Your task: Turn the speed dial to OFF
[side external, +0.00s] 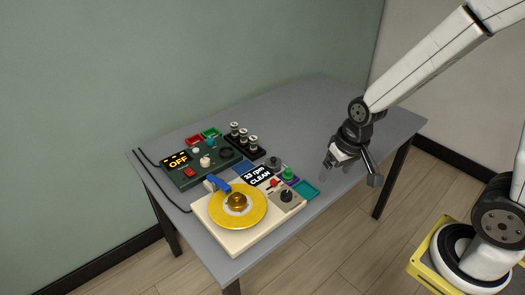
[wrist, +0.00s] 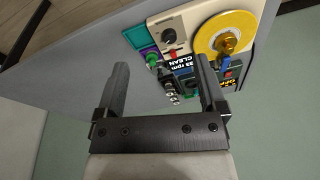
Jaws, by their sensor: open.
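A cream turntable (side external: 250,238) with a yellow disc (side external: 222,205) sits at the front of the table. Its black label reads "33 rpm CLEAN" (side external: 260,178). A dark knob (side external: 286,195) on a grey plate at its right corner looks like the speed dial, though I cannot read its markings. The knob also shows in the wrist view (wrist: 170,36), as does the label (wrist: 186,64). My gripper (side external: 348,174) is open and empty, apart from the knob, right of the turntable in the side view. In the wrist view its two fingers (wrist: 162,78) are spread wide.
A dark green unit (side external: 205,170) with an "OFF" display stands behind the turntable. A black rack (side external: 245,150) holds several small cylinders. A green knob (side external: 288,174) on purple and a teal tray (side external: 305,190) lie beside the turntable. The table's back right is clear.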

